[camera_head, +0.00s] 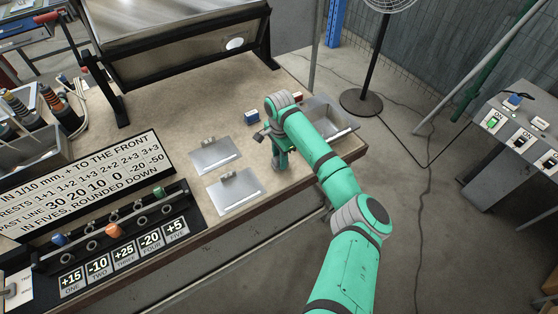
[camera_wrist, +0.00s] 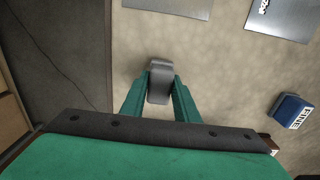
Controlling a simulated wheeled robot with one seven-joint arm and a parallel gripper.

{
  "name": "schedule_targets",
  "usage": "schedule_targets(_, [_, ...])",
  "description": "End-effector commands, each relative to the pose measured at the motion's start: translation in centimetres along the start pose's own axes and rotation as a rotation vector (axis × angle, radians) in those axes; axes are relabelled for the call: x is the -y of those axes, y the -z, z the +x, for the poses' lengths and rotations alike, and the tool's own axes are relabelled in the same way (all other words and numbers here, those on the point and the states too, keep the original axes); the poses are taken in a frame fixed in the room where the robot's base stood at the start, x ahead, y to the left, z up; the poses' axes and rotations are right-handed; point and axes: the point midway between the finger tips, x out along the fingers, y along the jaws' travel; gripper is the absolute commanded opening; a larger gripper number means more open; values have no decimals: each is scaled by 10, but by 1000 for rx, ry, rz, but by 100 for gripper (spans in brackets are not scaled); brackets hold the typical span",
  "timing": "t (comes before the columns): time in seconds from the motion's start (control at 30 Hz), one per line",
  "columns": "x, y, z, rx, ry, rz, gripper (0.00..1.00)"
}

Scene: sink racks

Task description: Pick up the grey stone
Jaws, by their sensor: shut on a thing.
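The grey stone (camera_wrist: 160,80) is a small rounded block, upright between my fingers in the wrist view. My gripper (camera_wrist: 160,92) has its two teal fingers shut on the stone's sides. In the head view my gripper (camera_head: 271,137) is low over the beige bench top, right of the two metal plates. A dark grey piece beside it there looks like the stone (camera_head: 259,138). I cannot tell whether the stone touches the bench or hangs just above it.
A blue block (camera_wrist: 291,110) with a white label lies right of my gripper in the wrist view. Metal plates (camera_head: 214,155) (camera_head: 236,192) lie to the left in the head view. A metal sink (camera_head: 338,124) is behind my arm. The bench's front edge is close.

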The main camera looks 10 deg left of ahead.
Motion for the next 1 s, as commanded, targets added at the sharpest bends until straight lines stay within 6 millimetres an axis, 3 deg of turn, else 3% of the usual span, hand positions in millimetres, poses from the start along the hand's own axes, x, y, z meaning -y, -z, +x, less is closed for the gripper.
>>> schedule_targets(0.13, [-1,-4,-23,2,4,-4,2])
schedule_targets(0.5, [-37,-41,-81,0,3,-6,2])
schedule_targets(1.0, [-89,-91,-113,-2,2,-5,2])
